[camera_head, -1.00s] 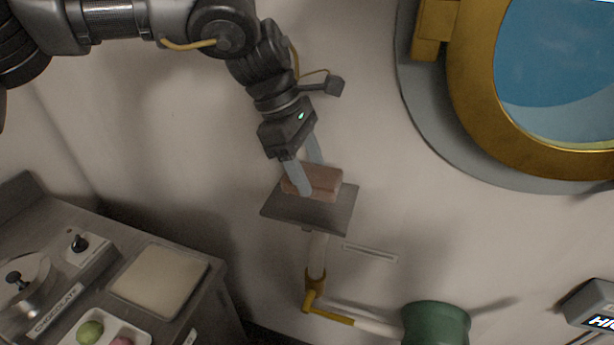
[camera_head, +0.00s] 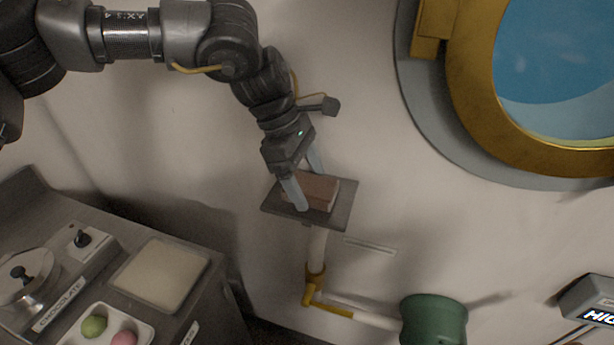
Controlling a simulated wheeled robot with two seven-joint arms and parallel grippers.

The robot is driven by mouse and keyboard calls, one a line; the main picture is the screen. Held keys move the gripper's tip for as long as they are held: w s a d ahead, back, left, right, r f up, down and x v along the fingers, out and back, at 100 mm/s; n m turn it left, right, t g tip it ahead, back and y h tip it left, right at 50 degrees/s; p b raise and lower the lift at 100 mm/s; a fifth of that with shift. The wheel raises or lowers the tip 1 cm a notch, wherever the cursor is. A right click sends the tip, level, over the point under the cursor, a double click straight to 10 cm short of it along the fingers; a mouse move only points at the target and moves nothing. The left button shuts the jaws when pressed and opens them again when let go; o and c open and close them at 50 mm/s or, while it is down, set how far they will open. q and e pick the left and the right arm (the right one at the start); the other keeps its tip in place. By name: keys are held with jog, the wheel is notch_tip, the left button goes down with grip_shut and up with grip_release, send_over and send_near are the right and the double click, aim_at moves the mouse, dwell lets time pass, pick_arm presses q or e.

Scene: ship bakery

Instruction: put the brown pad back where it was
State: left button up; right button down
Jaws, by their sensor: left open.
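The brown pad (camera_head: 323,188) is a brown block. It lies on a small dark grey square shelf (camera_head: 340,212) that sticks out from the wall, and it looks flat there. My left gripper (camera_head: 310,191) comes down from above with its two pale fingers on either side of the pad. Its jaws are open, and the near finger covers part of the pad. Whether a finger still touches the pad cannot be told. My right gripper is not in view.
A white pipe with a yellow lever (camera_head: 327,310) runs below the shelf, near a green pot (camera_head: 433,318). A counter with a pale board (camera_head: 160,273) and a tray of coloured pieces (camera_head: 108,329) stands lower left. A brass porthole (camera_head: 470,100) is upper right.

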pick_arm(q)
jog(key=shift+r, duration=0.1)
jog(key=v, duration=1.1)
jog(key=shift+r+b, duration=0.4)
jog(key=shift+b, duration=0.05)
jog(key=shift+a, duration=0.2)
